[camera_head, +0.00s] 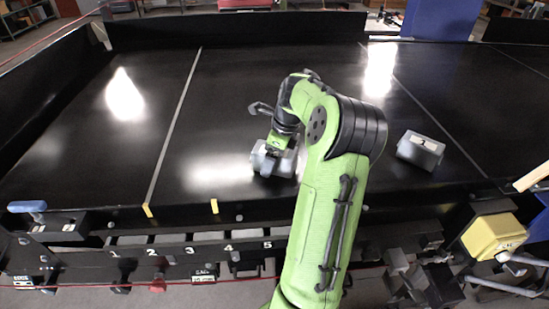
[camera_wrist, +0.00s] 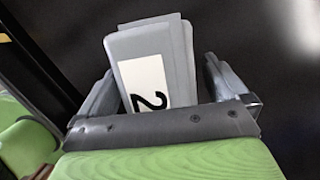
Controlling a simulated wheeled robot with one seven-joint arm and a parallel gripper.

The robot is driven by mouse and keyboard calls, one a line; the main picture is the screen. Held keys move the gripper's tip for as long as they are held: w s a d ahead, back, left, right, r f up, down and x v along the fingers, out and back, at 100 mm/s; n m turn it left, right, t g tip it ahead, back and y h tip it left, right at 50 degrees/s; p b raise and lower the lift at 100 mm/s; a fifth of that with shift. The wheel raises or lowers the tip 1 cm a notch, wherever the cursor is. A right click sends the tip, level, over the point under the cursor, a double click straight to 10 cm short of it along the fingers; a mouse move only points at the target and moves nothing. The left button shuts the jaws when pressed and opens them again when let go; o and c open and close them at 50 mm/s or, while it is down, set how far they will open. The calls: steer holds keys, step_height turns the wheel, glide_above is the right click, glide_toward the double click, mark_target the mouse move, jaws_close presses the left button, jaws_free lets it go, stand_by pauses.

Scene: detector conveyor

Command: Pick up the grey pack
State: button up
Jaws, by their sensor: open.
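A grey pack (camera_wrist: 180,45) with a white label reading 2 lies on the dark surface in the wrist view. My gripper (camera_wrist: 158,72) is open, with one finger on each side of the pack. A gap shows beside the right finger; the left finger is close to the pack's edge. The gripper's crossbar hides the pack's near end. In the head view my gripper (camera_head: 274,160) is low over the black belt, and I cannot clearly separate its fingers from the pack there.
Another grey pack (camera_head: 420,150) with a pale label lies on the black belt (camera_head: 230,90) to the right of my arm. The front rail (camera_head: 100,222) carries numbers and clamps. A yellow box (camera_head: 492,236) is at the right front. The belt's left side is clear.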

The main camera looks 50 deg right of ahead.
steer(key=c, duration=1.5)
step_height(320, 180, up, 10)
steer(key=shift+r+p, duration=0.1)
steer(key=shift+p, duration=0.3)
